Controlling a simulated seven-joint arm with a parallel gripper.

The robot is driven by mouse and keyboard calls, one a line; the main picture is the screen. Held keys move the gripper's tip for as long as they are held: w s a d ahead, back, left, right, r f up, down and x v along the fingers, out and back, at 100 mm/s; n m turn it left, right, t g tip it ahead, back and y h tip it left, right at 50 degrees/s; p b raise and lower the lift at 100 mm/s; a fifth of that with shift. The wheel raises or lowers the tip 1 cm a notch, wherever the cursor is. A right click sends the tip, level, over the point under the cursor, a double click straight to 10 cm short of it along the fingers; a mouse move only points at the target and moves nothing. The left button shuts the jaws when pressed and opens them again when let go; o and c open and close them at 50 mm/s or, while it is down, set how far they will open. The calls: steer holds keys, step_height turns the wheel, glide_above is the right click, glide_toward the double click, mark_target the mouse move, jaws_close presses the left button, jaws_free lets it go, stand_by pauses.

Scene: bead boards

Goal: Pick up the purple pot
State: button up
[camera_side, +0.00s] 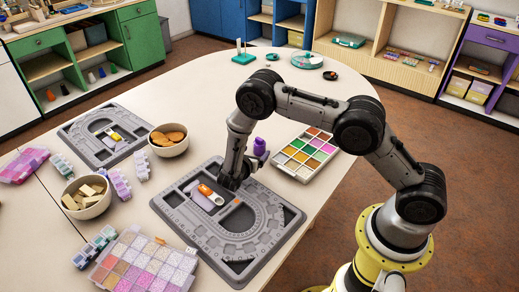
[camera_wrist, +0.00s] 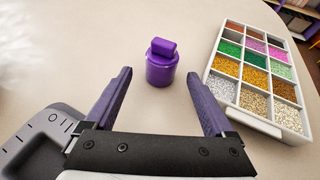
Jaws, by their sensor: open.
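The purple pot (camera_wrist: 161,66) stands upright on the pale table, with a purple lid or stopper on top. In the side view the purple pot (camera_side: 260,147) is just behind and right of my gripper (camera_side: 232,182), which is low over the back edge of the near grey bead board (camera_side: 262,258). In the wrist view my gripper (camera_wrist: 162,98) is open, its two purple-grey fingers apart with nothing between them. The pot lies beyond the fingertips, roughly centred between them, and is not touched.
A white tray of coloured beads (camera_wrist: 258,126) lies close to the pot's right. Another grey board (camera_side: 75,130), bowls of wooden pieces (camera_side: 92,211) and of round brown pieces (camera_side: 176,150), and a clear bead box (camera_side: 118,275) are farther left. Bare table lies left of the pot.

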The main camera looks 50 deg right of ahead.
mark_target(258, 150)
steer(key=x, duration=0.4)
steer(key=shift+d, duration=0.2)
jaws_close()
